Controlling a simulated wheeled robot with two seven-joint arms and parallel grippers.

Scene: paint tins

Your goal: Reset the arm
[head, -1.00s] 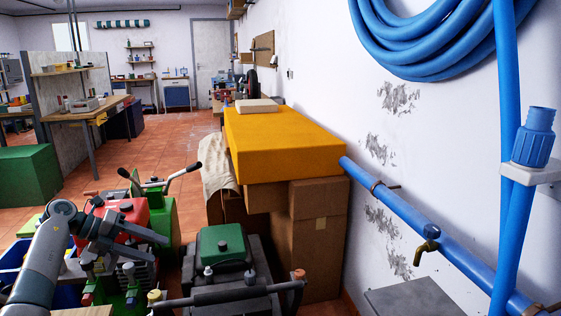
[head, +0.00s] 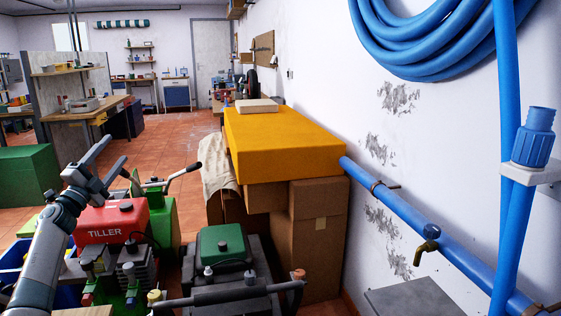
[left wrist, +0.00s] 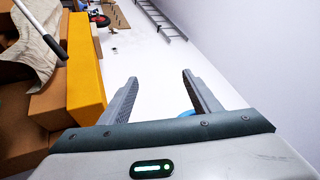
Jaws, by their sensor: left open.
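My left arm comes in from the lower left of the head view. Its gripper (head: 118,150) is raised above the red tiller, with its fingers pointing up and to the right. In the left wrist view the two grey fingers (left wrist: 159,78) stand wide apart with nothing between them. My right gripper is not in view. I cannot make out any paint tin clearly.
A red tiller (head: 112,222) and a dark machine with a green top (head: 222,246) stand below. A yellow box (head: 280,142) rests on cardboard boxes (head: 318,235) by the wall. A blue pipe (head: 400,228) and hose (head: 440,45) are at right. Floor (head: 165,145) behind is clear.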

